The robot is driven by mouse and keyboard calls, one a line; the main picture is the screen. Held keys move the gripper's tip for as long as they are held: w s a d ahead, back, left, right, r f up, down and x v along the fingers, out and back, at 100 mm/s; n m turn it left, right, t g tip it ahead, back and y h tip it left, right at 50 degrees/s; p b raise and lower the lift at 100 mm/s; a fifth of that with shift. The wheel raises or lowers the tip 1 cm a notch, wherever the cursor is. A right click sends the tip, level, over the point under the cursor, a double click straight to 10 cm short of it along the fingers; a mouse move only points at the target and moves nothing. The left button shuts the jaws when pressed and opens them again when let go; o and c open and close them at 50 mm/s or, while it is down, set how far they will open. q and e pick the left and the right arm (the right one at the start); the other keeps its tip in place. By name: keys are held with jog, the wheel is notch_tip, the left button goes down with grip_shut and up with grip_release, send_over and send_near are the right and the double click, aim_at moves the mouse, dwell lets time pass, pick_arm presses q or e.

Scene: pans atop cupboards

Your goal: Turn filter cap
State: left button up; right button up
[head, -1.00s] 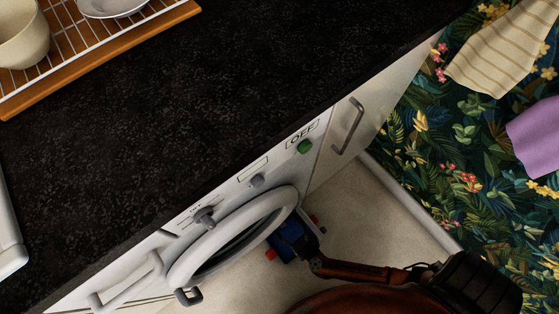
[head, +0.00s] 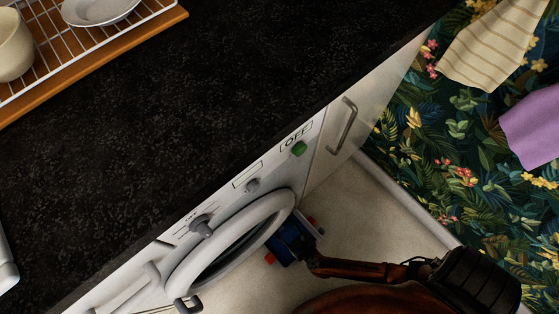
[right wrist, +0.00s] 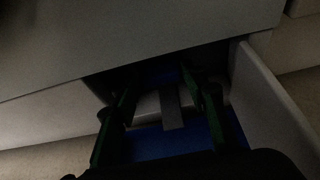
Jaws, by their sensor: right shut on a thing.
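The washing machine (head: 190,255) is white, with its round door (head: 212,262) at the front. My right gripper (head: 290,243) is low beside that door, by the machine's lower front. The right wrist view is dark. There my right gripper (right wrist: 162,82) has its green fingers on either side of the filter cap (right wrist: 172,108), a pale piece with a grey upright bar, and is shut on it. The cap sits in a dark opening under the machine's front. A pale flap (right wrist: 272,105) stands open at the right. The head view hides the cap. My left gripper is not in view.
A dark speckled worktop (head: 200,110) runs above the machine. A dish rack (head: 95,45) with dishes stands at the upper left. A cupboard with a metal handle (head: 343,125) is right of the machine. The pale floor (head: 350,205) beside my right arm is clear.

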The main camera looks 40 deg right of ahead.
jog(key=shift+c, duration=0.4)
jog(key=shift+a+n, duration=0.1)
jog(key=shift+n, duration=0.2)
jog(key=shift+a+n+h+p, duration=0.1)
jog(key=shift+n+h+p, duration=0.3)
jog(key=shift+h, duration=0.2)
jog(key=shift+s+a+f+n+h, duration=0.15)
jog(key=shift+n+h, duration=0.45)
jog(key=shift+n, duration=0.3)
jog(key=shift+n+b, duration=0.3)
jog(key=shift+n, duration=0.1)
jog(key=shift+a+n+h, duration=0.1)
jog(key=shift+n+h, duration=0.2)
jog(key=shift+h, duration=0.1)
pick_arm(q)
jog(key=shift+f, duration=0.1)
